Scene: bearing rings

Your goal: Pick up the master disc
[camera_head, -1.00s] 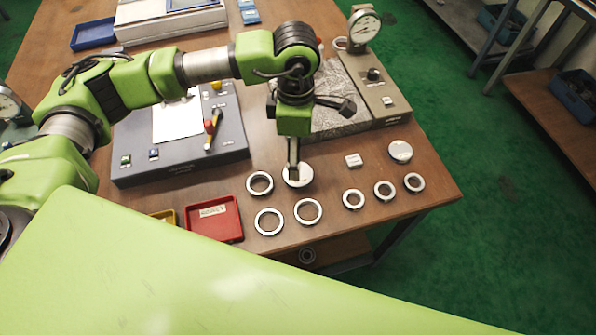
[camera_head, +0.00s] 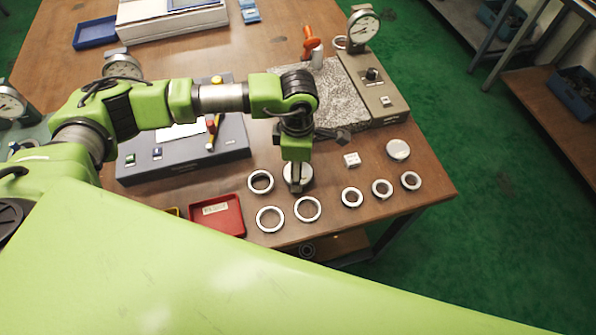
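A round silver disc (camera_head: 306,174), which looks like the master disc, lies on the wooden table among the rings. My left gripper (camera_head: 296,188) points down over it, with the fingers at the disc's near-left part and hiding some of it. The fingers show nearly edge-on, so I cannot tell whether they are open, shut or touching the disc. A second pale disc (camera_head: 398,149) lies farther right, beside a small white block (camera_head: 351,160). My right gripper is not in view.
Several bearing rings lie close by, including one left (camera_head: 260,182), one in front (camera_head: 307,209) and one right (camera_head: 352,197). A red tray (camera_head: 217,214) is at the left. A granite plate with a dial gauge stand (camera_head: 377,90) is behind. The table's right edge is near.

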